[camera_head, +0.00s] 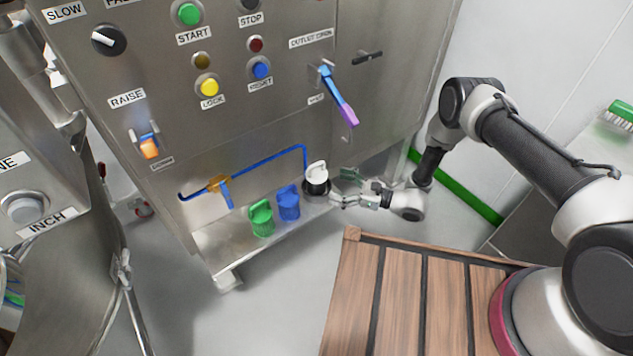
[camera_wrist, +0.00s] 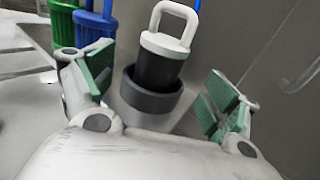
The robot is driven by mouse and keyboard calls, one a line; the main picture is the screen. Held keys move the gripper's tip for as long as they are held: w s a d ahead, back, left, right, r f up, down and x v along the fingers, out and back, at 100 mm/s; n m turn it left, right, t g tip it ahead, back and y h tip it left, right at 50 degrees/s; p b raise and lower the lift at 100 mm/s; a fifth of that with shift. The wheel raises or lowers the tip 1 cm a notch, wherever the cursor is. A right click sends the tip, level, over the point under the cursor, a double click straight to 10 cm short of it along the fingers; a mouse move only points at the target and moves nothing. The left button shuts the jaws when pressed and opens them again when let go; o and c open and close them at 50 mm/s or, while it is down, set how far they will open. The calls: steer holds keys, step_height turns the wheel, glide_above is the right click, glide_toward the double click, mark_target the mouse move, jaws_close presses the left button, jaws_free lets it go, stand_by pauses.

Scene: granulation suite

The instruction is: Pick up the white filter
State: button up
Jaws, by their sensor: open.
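The white filter (camera_head: 317,170) has a white loop handle and cap over a dark body. It stands upright in a dark grey round holder (camera_head: 317,188) at the right end of a metal shelf. In the wrist view the filter (camera_wrist: 165,43) rises from the grey holder (camera_wrist: 150,101), between my fingers and beyond them. My gripper (camera_head: 345,187) is open and empty, just right of the filter in the head view. Its green-padded fingertips spread to either side of the holder in the wrist view (camera_wrist: 155,95).
A blue filter (camera_head: 288,203) and a green filter (camera_head: 261,218) stand left on the same shelf (camera_head: 222,252). A blue pipe with an orange valve (camera_head: 219,184) runs behind. The steel control panel (camera_head: 190,130) rises close behind. Wooden slats (camera_head: 400,300) lie in front.

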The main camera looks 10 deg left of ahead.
mark_target(317, 177)
steer(key=shift+a+r, duration=0.2)
steer(key=shift+a, duration=0.8)
steer(key=a, duration=0.2)
steer(key=w+a, duration=0.1)
steer(key=a, duration=0.2)
steer(key=shift+a+r, duration=0.2)
steer(key=shift+a, duration=0.05)
steer(key=c, duration=1.2)
